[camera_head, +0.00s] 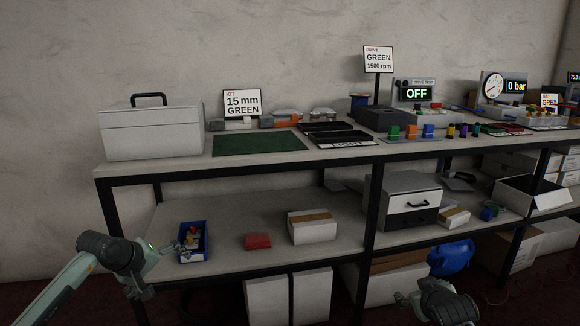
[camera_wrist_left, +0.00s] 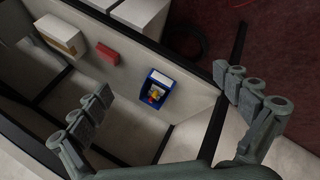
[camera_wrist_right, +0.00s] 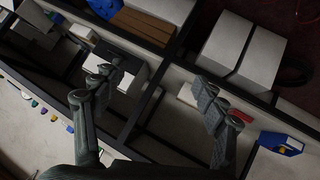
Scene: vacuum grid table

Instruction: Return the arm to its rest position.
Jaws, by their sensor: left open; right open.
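My left gripper (camera_head: 184,248) is at the lower left of the head view, in front of the lower shelf and close to a blue bin (camera_head: 191,243) there. In the left wrist view the left gripper's fingers (camera_wrist_left: 165,105) are spread apart with nothing held, and the blue bin (camera_wrist_left: 156,91) shows between and beyond them. My right gripper (camera_head: 405,298) is low in the head view, in front of the bench. Its fingers (camera_wrist_right: 150,100) are spread and empty in the right wrist view.
A red block (camera_head: 257,241) and a taped carton (camera_head: 312,226) sit on the lower shelf. A drawer unit (camera_head: 410,200) stands right of a dark table leg (camera_head: 374,215). A white case (camera_head: 152,132) and a green mat (camera_head: 258,143) are on the top. White boxes (camera_head: 268,300) stand underneath.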

